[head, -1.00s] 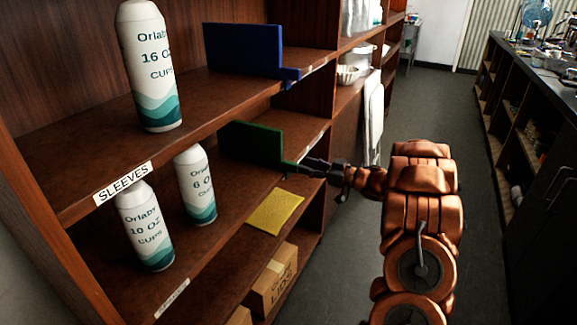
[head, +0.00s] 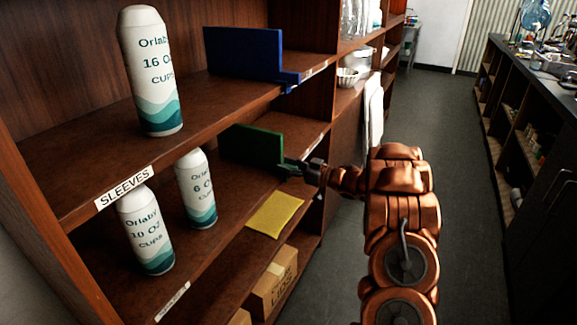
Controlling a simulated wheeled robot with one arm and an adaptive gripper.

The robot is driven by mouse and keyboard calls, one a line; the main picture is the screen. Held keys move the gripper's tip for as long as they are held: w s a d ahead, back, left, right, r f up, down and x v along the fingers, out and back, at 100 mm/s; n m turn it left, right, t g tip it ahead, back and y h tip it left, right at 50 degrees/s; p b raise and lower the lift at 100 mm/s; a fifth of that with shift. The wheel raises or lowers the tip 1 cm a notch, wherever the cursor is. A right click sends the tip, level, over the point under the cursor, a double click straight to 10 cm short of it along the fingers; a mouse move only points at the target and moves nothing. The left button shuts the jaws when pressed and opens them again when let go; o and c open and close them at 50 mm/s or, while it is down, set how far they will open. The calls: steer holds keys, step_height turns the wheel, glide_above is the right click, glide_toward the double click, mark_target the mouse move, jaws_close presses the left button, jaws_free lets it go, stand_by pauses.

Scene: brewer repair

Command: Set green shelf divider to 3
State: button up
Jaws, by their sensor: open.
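The green shelf divider (head: 252,145) stands upright on the middle shelf (head: 235,199), toward its right part. My gripper (head: 288,167) is open at the divider's front right end, by the shelf's front edge. The fingers are small and dark here, and I cannot tell whether they touch the divider. No number for the divider's position is readable.
A blue divider (head: 243,53) stands on the shelf above. White cup sleeves stand on the upper shelf (head: 153,72) and middle shelf (head: 196,187). A yellow cloth-like sheet (head: 274,214) lies right of them. Cardboard boxes (head: 274,283) sit below. The aisle floor (head: 430,130) is clear.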

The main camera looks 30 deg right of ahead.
steer(key=shift+c, duration=0.4)
jaws_close()
